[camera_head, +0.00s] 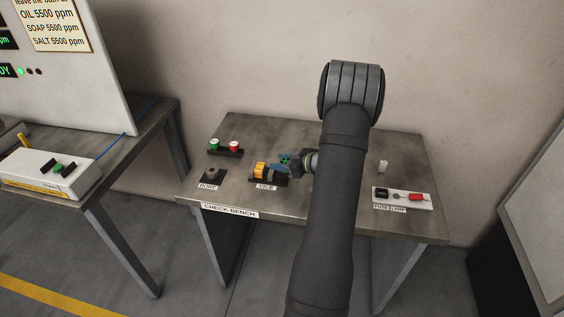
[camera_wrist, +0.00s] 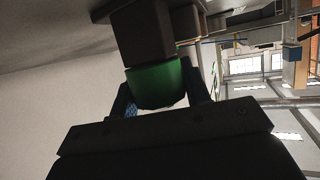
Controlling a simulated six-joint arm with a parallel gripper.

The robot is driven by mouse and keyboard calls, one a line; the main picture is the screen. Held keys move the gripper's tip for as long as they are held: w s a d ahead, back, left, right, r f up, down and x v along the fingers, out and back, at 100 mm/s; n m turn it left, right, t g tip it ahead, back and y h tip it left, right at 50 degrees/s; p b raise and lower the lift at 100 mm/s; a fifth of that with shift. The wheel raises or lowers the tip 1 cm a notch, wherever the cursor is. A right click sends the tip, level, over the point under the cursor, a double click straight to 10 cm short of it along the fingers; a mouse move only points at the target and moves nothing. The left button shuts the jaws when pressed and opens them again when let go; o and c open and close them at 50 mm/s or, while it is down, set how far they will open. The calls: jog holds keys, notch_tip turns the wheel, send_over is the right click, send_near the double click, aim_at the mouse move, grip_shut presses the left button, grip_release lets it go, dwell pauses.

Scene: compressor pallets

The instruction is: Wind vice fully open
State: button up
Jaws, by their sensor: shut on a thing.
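The vice (camera_head: 274,174) is a dark block on the check bench, behind a "VICE" label, with an orange ribbed part (camera_head: 260,170) at its left side. My gripper (camera_head: 286,161) is at the back right of the vice, its blue fingers around a small green part. In the wrist view the green round knob (camera_wrist: 155,85) sits between the two fingers of my gripper (camera_wrist: 160,92), at the end of a dark square block (camera_wrist: 142,35). The gripper is shut on this knob. How far the vice jaws are apart cannot be told.
The check bench (camera_head: 310,215) also holds a box with green and red buttons (camera_head: 225,149), a "BORE" block (camera_head: 211,176), a small white piece (camera_head: 383,166) and a fuse and lamp panel (camera_head: 402,198). My arm hides the bench's middle. Another table (camera_head: 110,165) stands left.

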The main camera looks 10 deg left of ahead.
jog(key=n+g, duration=0.4)
jog(key=g, duration=0.1)
jog(key=s+n+g, duration=0.1)
jog(key=n+g, duration=0.1)
jog(key=shift+y, duration=0.3)
jog(key=shift+s+d+n+g+h, duration=0.1)
jog(key=shift+n+g+h, duration=0.4)
jog(key=shift+n+g, duration=0.6)
jog(key=shift+s+n+g+h, duration=0.15)
jog(key=shift+n+g+h, duration=0.35)
jog(key=shift+n+g, duration=0.55)
jog(key=shift+s+d+n+g+h, duration=0.1)
jog(key=shift+n+g+h, duration=0.4)
jog(key=shift+n+g, duration=0.55)
jog(key=o, duration=1)
